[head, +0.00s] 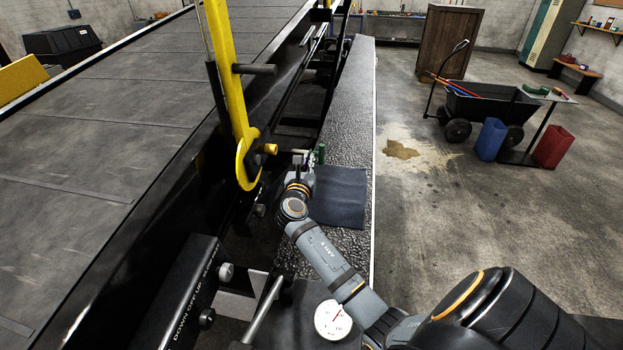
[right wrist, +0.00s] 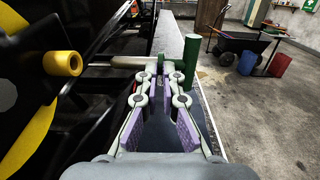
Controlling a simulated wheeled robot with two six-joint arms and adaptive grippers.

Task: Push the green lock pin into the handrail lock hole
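The green lock pin (right wrist: 190,62) has an upright green handle and a grey shaft lying level, pointing left. It also shows in the head view (head: 321,153). My right gripper (right wrist: 161,70) has its fingertips close together at the shaft, just left of the green handle, and looks shut on it; the exact contact is small. In the head view my right gripper (head: 299,170) is below the shaft. The yellow lock boss (right wrist: 62,63) at the handrail foot faces the shaft tip, in line with it, apparently with a small gap. The hole opening is not clearly visible. My left gripper is out of view.
The yellow handrail (head: 228,80) rises beside the belt (head: 100,120). A dark cloth-like pad (head: 342,195) lies on the rough ledge (head: 348,110) right of the gripper.

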